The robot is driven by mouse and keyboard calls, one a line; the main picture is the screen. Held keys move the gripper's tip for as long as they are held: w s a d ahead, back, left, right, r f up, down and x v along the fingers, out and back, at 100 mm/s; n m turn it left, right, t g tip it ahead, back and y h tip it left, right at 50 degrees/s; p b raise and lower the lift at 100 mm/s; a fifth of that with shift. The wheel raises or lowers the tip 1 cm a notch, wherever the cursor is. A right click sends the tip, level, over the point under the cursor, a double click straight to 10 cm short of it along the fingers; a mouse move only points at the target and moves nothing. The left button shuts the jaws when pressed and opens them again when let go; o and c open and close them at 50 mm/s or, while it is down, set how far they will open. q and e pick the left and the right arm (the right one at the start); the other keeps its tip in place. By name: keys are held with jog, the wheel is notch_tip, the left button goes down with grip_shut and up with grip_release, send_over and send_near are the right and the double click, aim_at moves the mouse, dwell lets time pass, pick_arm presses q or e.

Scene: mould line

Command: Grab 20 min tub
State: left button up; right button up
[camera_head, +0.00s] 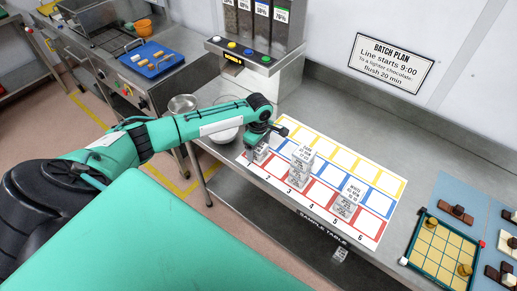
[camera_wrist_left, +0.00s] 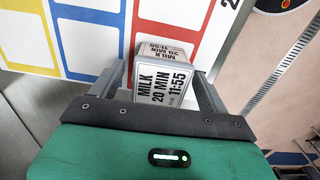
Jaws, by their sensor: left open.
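A white tub (camera_wrist_left: 165,85) with the label "MILK 20 MIN 11:55" stands between the fingers of my left gripper (camera_wrist_left: 160,78) in the wrist view. The fingers are open, one on each side of it; I cannot tell whether they touch it. In the head view this tub (camera_head: 260,154) is partly hidden under my left gripper (camera_head: 258,143), near the mat's left end. Similar labelled tubs stand in the middle (camera_head: 300,165) and toward the right (camera_head: 346,200) of the numbered mat (camera_head: 372,226); their labels are too small to read surely. My right gripper is not in view.
The mat has yellow, blue and red frames and lies on a steel table (camera_head: 330,112). A dispenser (camera_head: 252,62) stands behind, with bowls (camera_head: 183,104) to its left. A chocolate game board (camera_head: 440,248) is at the right. Another small tub (camera_head: 340,254) sits below the table edge.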

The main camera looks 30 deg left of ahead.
pick_arm(q)
jog(key=c, duration=1.1)
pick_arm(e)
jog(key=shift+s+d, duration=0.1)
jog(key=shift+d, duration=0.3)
pick_arm(q)
jog(key=shift+r, duration=0.1)
